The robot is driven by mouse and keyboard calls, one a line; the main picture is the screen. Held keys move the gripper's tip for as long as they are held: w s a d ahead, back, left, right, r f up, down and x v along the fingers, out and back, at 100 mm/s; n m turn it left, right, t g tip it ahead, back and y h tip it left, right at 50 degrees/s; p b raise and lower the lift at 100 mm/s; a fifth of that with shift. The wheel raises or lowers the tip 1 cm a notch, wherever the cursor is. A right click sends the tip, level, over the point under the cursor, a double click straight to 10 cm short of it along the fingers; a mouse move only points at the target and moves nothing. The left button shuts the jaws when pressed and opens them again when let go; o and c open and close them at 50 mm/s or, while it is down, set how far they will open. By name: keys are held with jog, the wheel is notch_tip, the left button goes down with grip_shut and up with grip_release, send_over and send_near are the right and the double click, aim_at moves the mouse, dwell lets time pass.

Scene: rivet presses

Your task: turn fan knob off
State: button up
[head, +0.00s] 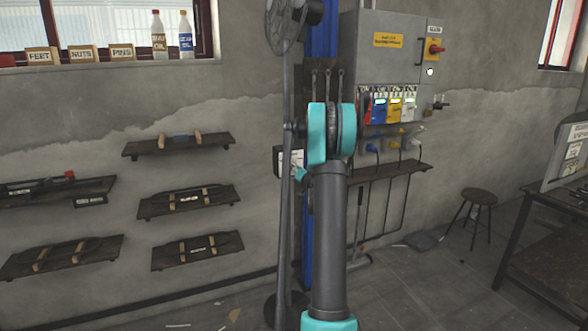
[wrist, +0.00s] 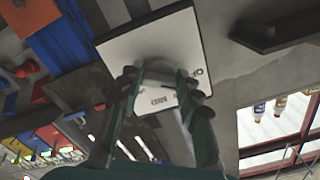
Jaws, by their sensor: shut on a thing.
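The fan knob (wrist: 158,76) is a pale knob on a white panel (wrist: 150,40) with a dark edge, in the upper middle of the wrist view. Letters beginning "OF" show on the panel to the right of the knob; other small lettering below is hard to read. My gripper (wrist: 157,82) has its two green fingers on either side of the knob and is shut on it. The knob's pointer direction is hidden. In the head view the panel (head: 281,160) shows partly behind the fan's pole, and the standing fan (head: 287,22) is left of my arm.
A grey electrical cabinet (head: 385,60) with a red switch (head: 436,48) hangs on the wall behind my arm. Several wall shelves (head: 188,200) are at left. A stool (head: 480,198) and a workbench (head: 550,230) stand at right. Some floor between is clear.

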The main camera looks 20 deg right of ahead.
jog(key=shift+n, duration=1.1)
jog(key=o, duration=1.2)
jog(key=shift+c, duration=0.2)
jog(key=s, duration=1.2)
jog(key=shift+d, duration=0.25)
